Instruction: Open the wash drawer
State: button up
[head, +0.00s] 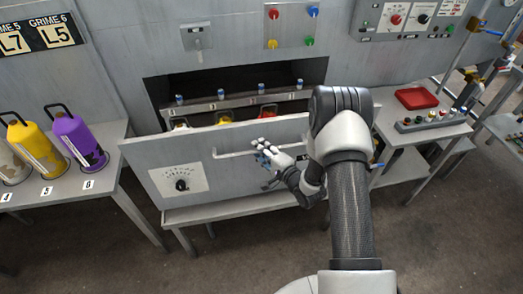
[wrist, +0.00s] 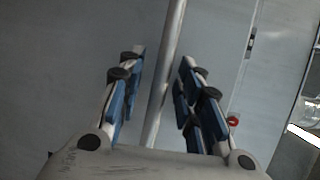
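The wash drawer (head: 225,175) is a wide grey panel with a dial plate (head: 181,184) at its left. It stands forward of a dark opening in the machine, with an inside space showing behind its top edge. A pale horizontal handle bar (head: 232,154) runs along its front. My gripper (head: 262,160) is at the right part of the handle. In the wrist view the handle (wrist: 166,75) passes between the blue-padded fingers of my gripper (wrist: 160,90). The fingers are apart, with gaps to the bar. My arm hides the drawer's right end.
Yellow and purple cylinders (head: 79,142) stand on a numbered table at the left. A table with a red tray (head: 416,98) and a button box (head: 432,121) stands at the right. Open floor (head: 120,262) lies in front.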

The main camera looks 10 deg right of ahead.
jog(key=v, duration=1.2)
jog(key=shift+w+r, duration=0.1)
jog(key=shift+r, duration=0.05)
